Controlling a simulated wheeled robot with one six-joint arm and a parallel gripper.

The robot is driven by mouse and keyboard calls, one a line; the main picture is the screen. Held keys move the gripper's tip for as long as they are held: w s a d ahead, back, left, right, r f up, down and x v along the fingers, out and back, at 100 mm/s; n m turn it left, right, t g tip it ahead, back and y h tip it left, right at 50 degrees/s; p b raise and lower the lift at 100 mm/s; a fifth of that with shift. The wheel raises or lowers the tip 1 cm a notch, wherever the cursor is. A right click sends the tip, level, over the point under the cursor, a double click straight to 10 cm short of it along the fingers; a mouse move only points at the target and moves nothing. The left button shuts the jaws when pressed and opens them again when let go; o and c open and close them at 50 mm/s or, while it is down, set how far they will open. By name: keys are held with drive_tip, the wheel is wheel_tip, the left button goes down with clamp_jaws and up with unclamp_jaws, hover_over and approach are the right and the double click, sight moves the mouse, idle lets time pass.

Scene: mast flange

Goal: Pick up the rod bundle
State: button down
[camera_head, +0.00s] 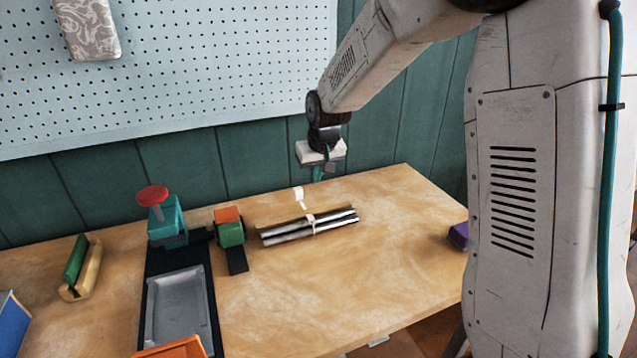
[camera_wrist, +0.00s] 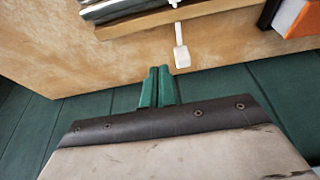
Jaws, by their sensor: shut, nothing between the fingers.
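The rod bundle (camera_head: 309,227) lies on the wooden table in the head view, several dark and pale rods held by a white tie (camera_head: 312,220). A white tag (camera_head: 299,195) shows just behind the bundle. In the wrist view the bundle (camera_wrist: 130,14) is at the top edge, partly cut off, with the white tag (camera_wrist: 181,55) hanging toward my gripper. My gripper (camera_wrist: 158,72) has its two green fingers together and empty, apart from the tag and bundle. In the head view my gripper (camera_head: 318,178) is above the table's back edge, behind the bundle.
Left of the bundle stand a green and orange block (camera_head: 230,232) and a black-framed grey tray (camera_head: 178,310). A red-topped teal post (camera_head: 160,215) is behind the tray. A purple block (camera_head: 459,235) sits near the right edge. The pegboard (camera_head: 200,70) rises behind.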

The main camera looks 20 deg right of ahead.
sight(319, 211)
drive_tip(key=x, duration=0.8)
drive_tip(key=shift+f, duration=0.2)
drive_tip(key=shift+s+r, duration=0.15)
drive_tip(key=shift+s, duration=1.85)
